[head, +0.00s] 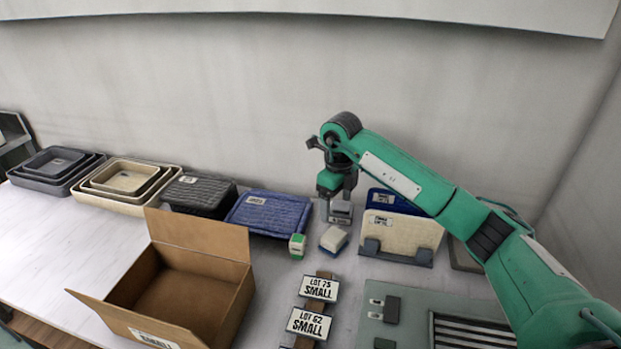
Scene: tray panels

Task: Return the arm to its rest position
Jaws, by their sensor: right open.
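My right arm is green and reaches in from the right edge over the table. Its gripper (338,211) points down near the back wall, with its fingers open. My left gripper is not in view.
An open cardboard box (203,263) stands at front left. Nested trays (128,178) and a blue tray (270,211) line the back. Upright panels (402,231) stand in a holder beneath my right arm. Lot signs (308,323) and a small green-and-white block (297,245) are in front.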

